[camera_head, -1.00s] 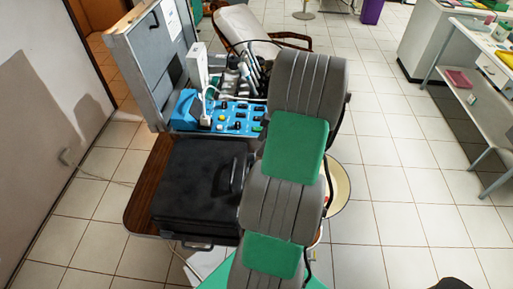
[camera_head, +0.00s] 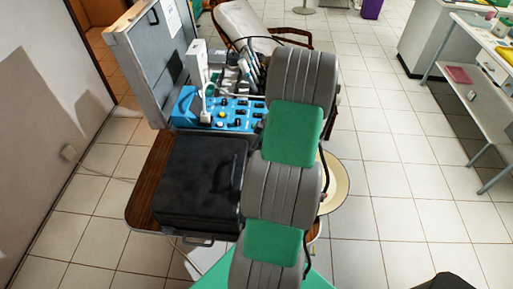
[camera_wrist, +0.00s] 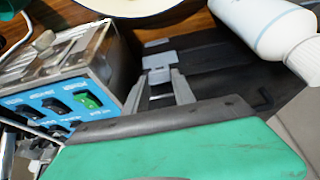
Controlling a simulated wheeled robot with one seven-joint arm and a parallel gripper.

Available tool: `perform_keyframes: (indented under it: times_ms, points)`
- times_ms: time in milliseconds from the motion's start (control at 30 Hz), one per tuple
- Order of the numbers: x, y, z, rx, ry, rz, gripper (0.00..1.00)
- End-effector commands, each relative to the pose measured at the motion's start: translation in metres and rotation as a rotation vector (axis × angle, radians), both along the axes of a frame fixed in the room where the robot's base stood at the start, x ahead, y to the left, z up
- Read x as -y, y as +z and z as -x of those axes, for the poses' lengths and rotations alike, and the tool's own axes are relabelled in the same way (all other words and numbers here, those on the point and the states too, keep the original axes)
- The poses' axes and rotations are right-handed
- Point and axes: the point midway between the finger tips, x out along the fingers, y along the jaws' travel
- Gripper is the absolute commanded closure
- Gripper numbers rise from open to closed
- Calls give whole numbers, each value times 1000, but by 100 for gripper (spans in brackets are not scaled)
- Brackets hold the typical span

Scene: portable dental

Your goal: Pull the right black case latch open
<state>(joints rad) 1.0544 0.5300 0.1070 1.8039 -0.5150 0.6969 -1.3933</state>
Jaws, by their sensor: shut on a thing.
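The black case (camera_head: 195,185) lies closed on the wooden table in the head view, its right side partly covered by my arm. In the wrist view its dark side (camera_wrist: 215,62) fills the upper middle. A pale metal latch (camera_wrist: 158,66) stands on it, between the control panel and a white bottle-like object. My gripper (camera_wrist: 158,82) has its two grey fingers at the latch and is shut on it; the exact contact is small and hard to see. The latch appears tilted up from the case, but I cannot tell how far. In the head view my arm hides the gripper and latch.
A blue control panel (camera_head: 225,116) in an open grey case (camera_head: 143,60) stands behind the black case. It is close to the fingers' left in the wrist view. A white bottle-like object (camera_wrist: 268,22) is at upper right. A cream round bowl (camera_head: 338,185) is right of my arm.

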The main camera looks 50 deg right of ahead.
Motion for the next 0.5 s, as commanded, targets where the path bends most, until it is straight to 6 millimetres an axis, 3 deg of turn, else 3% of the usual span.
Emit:
perform_keyframes:
  times_ms: [200, 500]
  points:
    - [0, 0, 0, 0, 0, 0, 100]
    - [0, 0, 0, 0, 0, 0, 100]
